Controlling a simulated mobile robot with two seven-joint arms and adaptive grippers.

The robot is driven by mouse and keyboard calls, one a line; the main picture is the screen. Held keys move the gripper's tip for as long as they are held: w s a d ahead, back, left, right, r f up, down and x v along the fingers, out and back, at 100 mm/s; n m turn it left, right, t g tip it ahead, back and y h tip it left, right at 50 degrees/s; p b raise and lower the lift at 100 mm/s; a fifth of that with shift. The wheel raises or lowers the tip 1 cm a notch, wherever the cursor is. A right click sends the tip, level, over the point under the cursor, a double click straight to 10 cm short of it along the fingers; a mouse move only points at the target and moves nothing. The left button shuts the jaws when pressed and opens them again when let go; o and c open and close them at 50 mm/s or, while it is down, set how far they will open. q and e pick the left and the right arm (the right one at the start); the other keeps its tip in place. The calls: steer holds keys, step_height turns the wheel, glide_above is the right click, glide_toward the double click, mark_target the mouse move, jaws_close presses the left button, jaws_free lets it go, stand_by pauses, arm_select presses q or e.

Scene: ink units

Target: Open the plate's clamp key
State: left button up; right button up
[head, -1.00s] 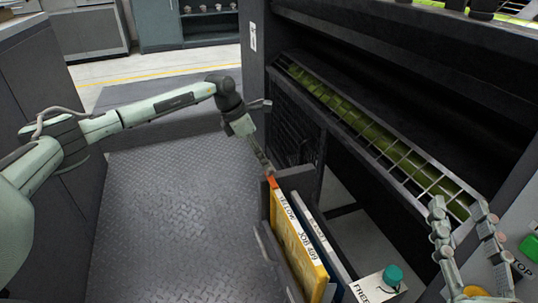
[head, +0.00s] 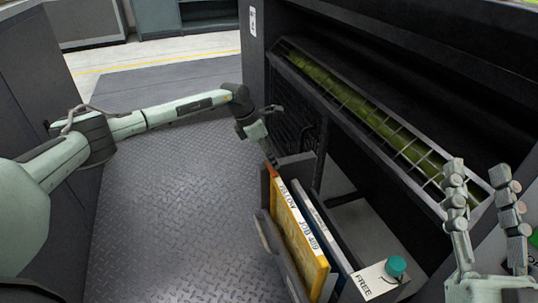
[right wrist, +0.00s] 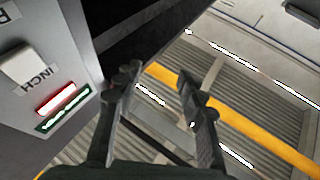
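A teal knob (head: 396,265) sits on a white plate marked FREE (head: 376,281) at the lower middle right; I take it to be the clamp key. A yellow plate (head: 300,240) with a white lettered edge stands upright in a dark rack, left of the knob. My left gripper (head: 272,160) points down at the yellow plate's far top end, by a small red-orange part; its finger opening is unclear. My right gripper (head: 482,178) is open and empty, up and right of the knob. It also shows open in the right wrist view (right wrist: 158,82).
A dark press frame with a long grated opening (head: 370,125) runs along the right. A panel with an INCH switch (right wrist: 24,68) is left of the right gripper in its wrist view.

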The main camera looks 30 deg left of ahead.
arm_select(q)
steer(key=c, duration=1.2)
